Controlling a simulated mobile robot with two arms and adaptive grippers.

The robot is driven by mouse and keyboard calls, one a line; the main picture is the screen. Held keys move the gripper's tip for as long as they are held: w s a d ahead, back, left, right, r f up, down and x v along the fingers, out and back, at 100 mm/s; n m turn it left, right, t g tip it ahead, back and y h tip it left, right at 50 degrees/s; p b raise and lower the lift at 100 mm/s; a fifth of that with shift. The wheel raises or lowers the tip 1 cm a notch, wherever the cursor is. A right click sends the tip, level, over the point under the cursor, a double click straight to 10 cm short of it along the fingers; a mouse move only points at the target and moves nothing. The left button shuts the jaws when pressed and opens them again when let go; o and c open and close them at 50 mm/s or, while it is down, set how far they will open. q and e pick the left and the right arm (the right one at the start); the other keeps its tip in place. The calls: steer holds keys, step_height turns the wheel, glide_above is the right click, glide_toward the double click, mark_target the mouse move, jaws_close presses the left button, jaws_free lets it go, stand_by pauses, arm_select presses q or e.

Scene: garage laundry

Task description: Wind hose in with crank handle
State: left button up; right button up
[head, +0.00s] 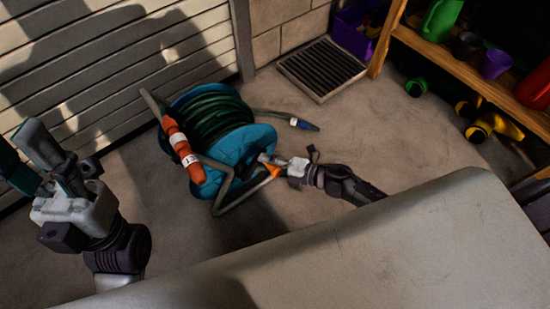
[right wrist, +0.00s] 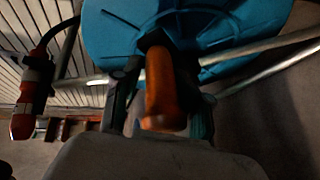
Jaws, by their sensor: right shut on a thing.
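A hose reel with a blue drum (head: 235,148) stands on the floor in a grey tubular frame, with green hose (head: 210,117) wound on it. My right gripper (head: 272,164) is at the drum's near right side, shut on the orange crank handle (head: 274,171). In the right wrist view the crank handle (right wrist: 160,88) sits between the two fingers, with the blue drum (right wrist: 225,30) behind it.
An orange fitting with white bands (head: 182,148) is on the reel frame's left side. A floor grate (head: 322,69) lies behind. A wooden shelf (head: 465,62) with cans and pots stands at the right. A pale surface (head: 400,245) fills the foreground.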

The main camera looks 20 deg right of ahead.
steer(key=shift+s+a+r, duration=0.35)
steer(key=shift+a+r, duration=0.1)
steer(key=shift+a, duration=0.2)
steer(key=shift+a+f, duration=0.1)
steer(key=shift+a, duration=0.1)
steer(key=a, duration=0.1)
steer(key=s+a+p, duration=0.1)
steer(key=a, duration=0.1)
steer(key=a+r+p, duration=0.1)
steer(key=shift+s+a, duration=0.15)
steer(key=shift+s, duration=0.25)
